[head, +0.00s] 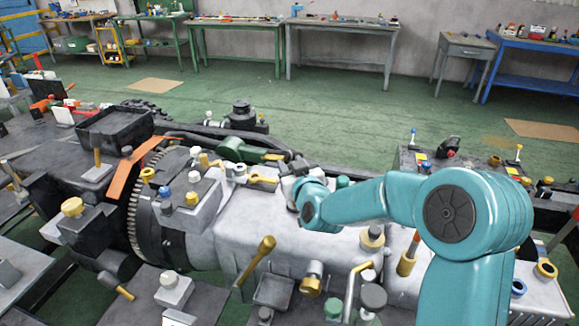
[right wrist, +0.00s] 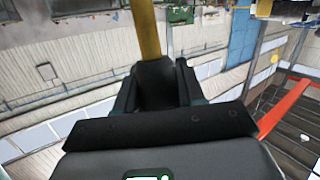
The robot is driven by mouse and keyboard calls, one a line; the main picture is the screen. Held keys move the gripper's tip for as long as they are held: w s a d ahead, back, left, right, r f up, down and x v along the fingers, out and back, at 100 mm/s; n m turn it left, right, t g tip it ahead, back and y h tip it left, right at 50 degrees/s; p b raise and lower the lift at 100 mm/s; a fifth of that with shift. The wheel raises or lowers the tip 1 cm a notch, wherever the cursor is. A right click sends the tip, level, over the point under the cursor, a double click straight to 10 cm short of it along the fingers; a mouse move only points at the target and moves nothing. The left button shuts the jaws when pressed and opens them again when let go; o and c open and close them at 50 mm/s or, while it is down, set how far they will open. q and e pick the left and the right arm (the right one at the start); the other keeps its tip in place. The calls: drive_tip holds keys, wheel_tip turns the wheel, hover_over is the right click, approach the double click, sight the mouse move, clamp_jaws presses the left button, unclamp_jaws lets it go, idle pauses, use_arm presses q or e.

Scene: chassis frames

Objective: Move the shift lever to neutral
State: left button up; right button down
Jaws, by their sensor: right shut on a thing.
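My right gripper (head: 293,184) is at the top of the grey gearbox housing (head: 225,228) in the head view, with its teal arm coming in from the right. In the right wrist view its black jaws (right wrist: 153,88) are shut on a yellow lever (right wrist: 148,35), whose rod stands out between the fingers. In the head view a short yellow handle (head: 263,179) lies just left of the gripper; I cannot tell if it is the held lever. The jaws and wrist hide the grip there. No neutral mark can be read. My left gripper is not in view.
Another gold-handled lever (head: 267,245) tilts up from the front of the housing. A toothed flywheel (head: 140,215) and an orange bracket (head: 128,172) are at the left. A control box with small levers (head: 425,157) stands behind my arm. Green floor (head: 340,120) is mostly clear.

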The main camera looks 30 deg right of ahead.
use_arm(q)
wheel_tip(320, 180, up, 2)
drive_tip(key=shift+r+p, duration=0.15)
drive_tip(key=shift+p, duration=0.55)
use_arm(e)
drive_tip(key=shift+w+d+f+m+g+y, duration=0.1)
drive_tip(key=shift+w+d+m+g+y, duration=0.35)
drive_tip(key=shift+w+d+g, duration=0.45)
drive_tip(key=shift+s, duration=0.1)
drive_tip(key=c, duration=1.1)
unclamp_jaws()
drive_tip(key=o, duration=0.3)
drive_tip(key=shift+f, duration=0.1)
